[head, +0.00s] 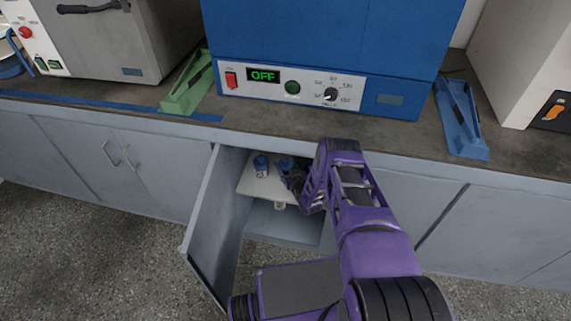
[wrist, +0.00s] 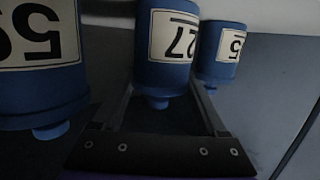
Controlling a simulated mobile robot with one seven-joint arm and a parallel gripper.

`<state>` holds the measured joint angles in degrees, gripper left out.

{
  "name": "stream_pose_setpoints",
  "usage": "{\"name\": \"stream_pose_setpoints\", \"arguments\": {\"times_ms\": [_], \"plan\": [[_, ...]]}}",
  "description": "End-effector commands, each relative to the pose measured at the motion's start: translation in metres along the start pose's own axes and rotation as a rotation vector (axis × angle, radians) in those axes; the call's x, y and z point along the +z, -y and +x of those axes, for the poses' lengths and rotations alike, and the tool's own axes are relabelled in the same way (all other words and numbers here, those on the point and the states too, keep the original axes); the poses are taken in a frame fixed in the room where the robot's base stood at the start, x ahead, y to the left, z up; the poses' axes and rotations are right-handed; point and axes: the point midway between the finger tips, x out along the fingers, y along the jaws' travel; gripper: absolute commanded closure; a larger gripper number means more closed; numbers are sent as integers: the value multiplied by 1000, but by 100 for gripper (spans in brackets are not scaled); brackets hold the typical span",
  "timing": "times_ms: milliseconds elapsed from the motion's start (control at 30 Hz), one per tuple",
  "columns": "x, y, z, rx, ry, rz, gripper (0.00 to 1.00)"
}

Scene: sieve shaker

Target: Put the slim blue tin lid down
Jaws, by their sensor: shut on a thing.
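Blue-capped tins with white number labels stand on a pale shelf (head: 258,187) inside an open cabinet. In the wrist view they appear upside down: one large at the left (wrist: 40,100), one in the middle (wrist: 165,77) and one at the right (wrist: 214,72). The slim blue tin lid (wrist: 158,101) appears to be the middle tin's knobbed blue end, between my fingers. My gripper (head: 290,181) reaches into the cabinet and is shut on it. The fingers' exact contact is dark, and whether the lid is seated or slightly raised cannot be told.
The cabinet door (head: 212,225) stands open to the left of my arm. Another small tin (head: 261,167) is close beside my gripper. A small pale object (head: 279,206) shows below the shelf edge. The worktop (head: 300,125) overhangs the opening, with a blue oven (head: 330,45) above.

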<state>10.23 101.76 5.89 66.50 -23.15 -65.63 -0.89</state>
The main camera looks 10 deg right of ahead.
Motion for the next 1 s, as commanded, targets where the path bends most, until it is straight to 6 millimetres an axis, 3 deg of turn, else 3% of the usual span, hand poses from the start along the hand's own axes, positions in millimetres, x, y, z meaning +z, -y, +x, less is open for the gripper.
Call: {"name": "stream_pose_setpoints", "arguments": {"times_ms": [33,167,433,600,1000], "plan": [[0,0,0,0,0,0,21],[0,0,0,0,1,0,0],[-1,0,0,0,0,0,0],[-14,-1,-5,1,2,2,0],[-13,0,-92,1,4,2,0]]}}
